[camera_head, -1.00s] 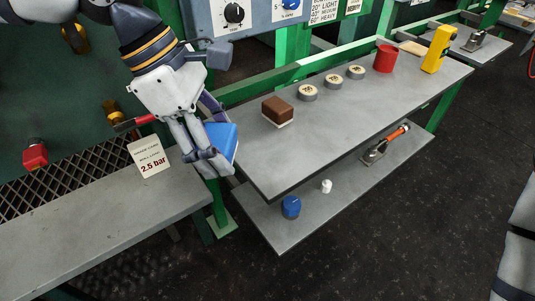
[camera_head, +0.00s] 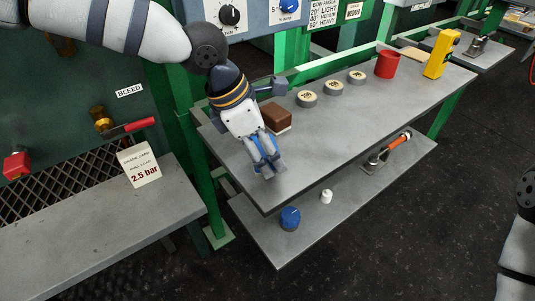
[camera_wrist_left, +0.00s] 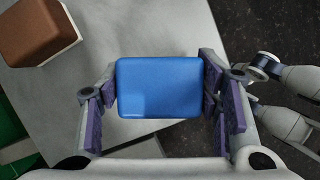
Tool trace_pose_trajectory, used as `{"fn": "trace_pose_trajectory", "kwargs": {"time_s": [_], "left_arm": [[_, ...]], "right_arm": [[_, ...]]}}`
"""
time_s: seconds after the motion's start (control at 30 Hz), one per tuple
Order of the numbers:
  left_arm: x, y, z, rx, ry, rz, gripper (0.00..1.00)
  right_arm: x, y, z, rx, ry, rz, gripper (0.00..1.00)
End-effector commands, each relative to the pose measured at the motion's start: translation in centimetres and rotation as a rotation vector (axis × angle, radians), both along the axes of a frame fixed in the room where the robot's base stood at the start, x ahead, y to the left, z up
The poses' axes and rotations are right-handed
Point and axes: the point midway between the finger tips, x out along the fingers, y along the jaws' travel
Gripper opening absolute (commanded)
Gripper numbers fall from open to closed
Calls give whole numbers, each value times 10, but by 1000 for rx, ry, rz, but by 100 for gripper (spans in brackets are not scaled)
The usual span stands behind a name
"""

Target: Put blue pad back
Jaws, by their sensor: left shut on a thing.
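The blue pad (camera_wrist_left: 160,88) is between the two fingers of my left gripper (camera_wrist_left: 160,95) in the left wrist view, with a finger against each side. In the head view my left gripper (camera_head: 266,170) is over the left end of the grey upper shelf (camera_head: 330,140), near its front edge. The pad is mostly hidden there behind the fingers. I cannot tell whether the pad touches the shelf. My right gripper does not show; only part of my right arm is at the right edge.
A brown block (camera_head: 276,117) with a pale base sits just behind my left gripper; it also shows in the wrist view (camera_wrist_left: 38,30). Several round tins (camera_head: 307,99), a red cup (camera_head: 387,64) and a yellow device (camera_head: 440,54) stand farther right. A blue-topped knob (camera_head: 290,218) is on the lower shelf.

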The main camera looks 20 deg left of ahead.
Motion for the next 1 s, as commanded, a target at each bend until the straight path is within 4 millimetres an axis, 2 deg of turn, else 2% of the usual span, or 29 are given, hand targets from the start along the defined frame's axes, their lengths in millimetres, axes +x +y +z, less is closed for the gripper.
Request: {"fn": "trace_pose_trajectory", "kwargs": {"time_s": [0.03,0.1,0.47,0.5,0.57,0.87,1.0], "left_arm": [[-1,0,-10,1,4,-1,32],[-1,0,-16,0,0,-1,32],[-1,0,-19,0,-2,-1,32],[-1,0,-19,0,-2,-1,65],[-1,0,-19,0,-2,-1,78],[-1,0,-19,-1,-2,-1,78],[-3,5,0,-2,-9,3,78]], "right_arm": [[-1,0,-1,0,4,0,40],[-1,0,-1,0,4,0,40],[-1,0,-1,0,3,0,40],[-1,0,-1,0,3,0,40],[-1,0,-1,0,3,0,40],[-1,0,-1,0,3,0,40],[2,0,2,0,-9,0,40]]}}
